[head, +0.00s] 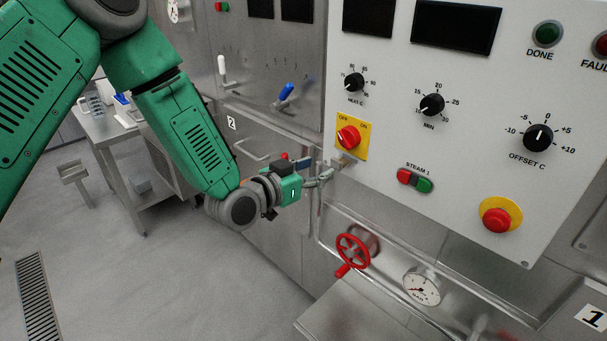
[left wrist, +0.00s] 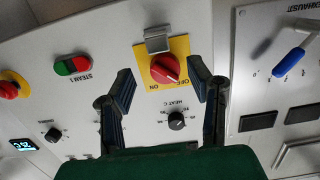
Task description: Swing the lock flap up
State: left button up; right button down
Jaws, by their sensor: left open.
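The lock flap (head: 345,161) is a small grey metal piece at the lower edge of the yellow switch plate (head: 358,146), hanging below the red OFF/ON knob (head: 347,136). In the left wrist view, which is upside down, the flap (left wrist: 157,39) lies above the red knob (left wrist: 166,69). My left gripper (head: 328,176) is just left of and slightly below the flap in the head view. In the left wrist view its open, empty fingers (left wrist: 160,74) appear on either side of the knob and plate. I cannot tell any contact. My right gripper is out of view.
Red and green STEAM 1 buttons (head: 415,180) and a red stop button (head: 497,217) are on the same panel. A red valve wheel (head: 352,252) and a pressure gauge (head: 422,288) sit below. A blue-handled lever (head: 286,93) is to the left.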

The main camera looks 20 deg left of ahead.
pick_arm(q)
jog(key=shift+v, duration=2.25)
jog(key=shift+f, duration=0.1)
jog(key=s+f+n+g+y+b, duration=0.1)
jog(key=s+f+g, duration=0.3)
jog(key=s+f, duration=0.55)
jog(key=s+f+n+g+y+b, duration=0.15)
jog(key=s+f+g, duration=0.35)
jog(key=f, duration=0.8)
jog(key=s+a+f+g+y, duration=0.1)
jog(key=s+f+g, duration=0.2)
jog(key=s, duration=0.6)
jog(key=s+a+f+g+y+b, duration=0.1)
jog(key=s+f, duration=0.4)
jog(key=s, duration=0.5)
jog(key=shift+s+a+n+g+y, duration=0.35)
jog(key=shift+a+n+g+y, duration=0.15)
jog(key=shift+a+g, duration=0.4)
jog(key=shift+w+d+f, duration=0.1)
jog(key=shift+d+f, duration=0.05)
jog(key=shift+f, duration=0.05)
